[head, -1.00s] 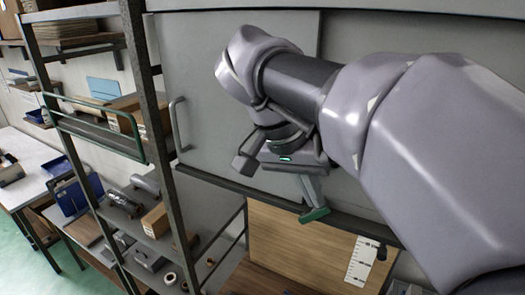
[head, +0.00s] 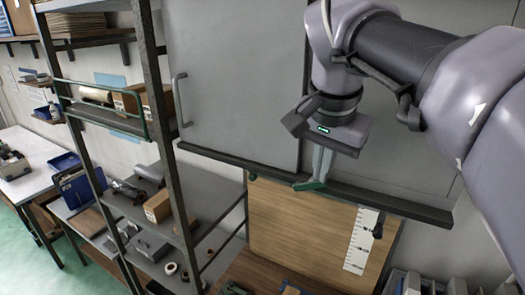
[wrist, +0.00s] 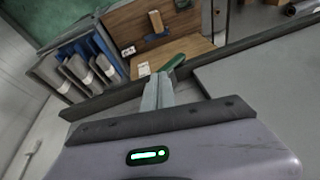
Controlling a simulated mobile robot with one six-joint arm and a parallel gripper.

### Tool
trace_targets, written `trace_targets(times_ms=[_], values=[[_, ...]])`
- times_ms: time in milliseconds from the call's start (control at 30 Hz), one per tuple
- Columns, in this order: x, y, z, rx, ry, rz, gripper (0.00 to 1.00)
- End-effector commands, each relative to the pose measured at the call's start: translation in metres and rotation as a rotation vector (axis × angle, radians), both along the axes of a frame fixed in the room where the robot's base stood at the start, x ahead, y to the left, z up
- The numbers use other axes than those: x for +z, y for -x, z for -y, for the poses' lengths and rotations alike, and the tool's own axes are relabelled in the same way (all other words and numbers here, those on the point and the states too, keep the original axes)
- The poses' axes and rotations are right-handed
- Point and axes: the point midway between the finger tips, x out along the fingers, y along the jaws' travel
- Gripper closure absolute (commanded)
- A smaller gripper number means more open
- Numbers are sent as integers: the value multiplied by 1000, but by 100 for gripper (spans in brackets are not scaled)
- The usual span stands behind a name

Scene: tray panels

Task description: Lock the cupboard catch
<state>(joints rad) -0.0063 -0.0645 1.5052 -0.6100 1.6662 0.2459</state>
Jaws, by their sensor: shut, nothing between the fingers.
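The cupboard's grey door panel (head: 235,90) has a bar handle (head: 180,100) at its left. A small green lever, which looks like the catch (head: 308,186), sits at the rail under the door's right edge. The green lever also shows in the wrist view (wrist: 173,64), just past my fingertips. My gripper (head: 318,178) points down at it from above, fingers shut with nothing held. In the wrist view my gripper (wrist: 157,80) overlaps the near end of the lever. I cannot tell whether they touch. The catch's engaging part is hidden.
A dark rail (head: 390,200) runs along the cupboard's lower edge. Below is a wooden board (head: 295,225) with a white scale strip (head: 362,240). An open metal shelf rack (head: 165,130) with boxes and parts stands at the left. Grey and blue binders (wrist: 75,70) show in the wrist view.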

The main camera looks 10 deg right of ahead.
Motion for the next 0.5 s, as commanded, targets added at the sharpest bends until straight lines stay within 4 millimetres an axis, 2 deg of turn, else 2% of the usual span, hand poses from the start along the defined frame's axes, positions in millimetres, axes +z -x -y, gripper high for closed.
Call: trace_targets(times_ms=[33,133,500], values=[[-8,1,4,-5,-31,25,100],[-11,3,7,-2,-88,66,100],[-16,8,14,1,-83,60,100]])
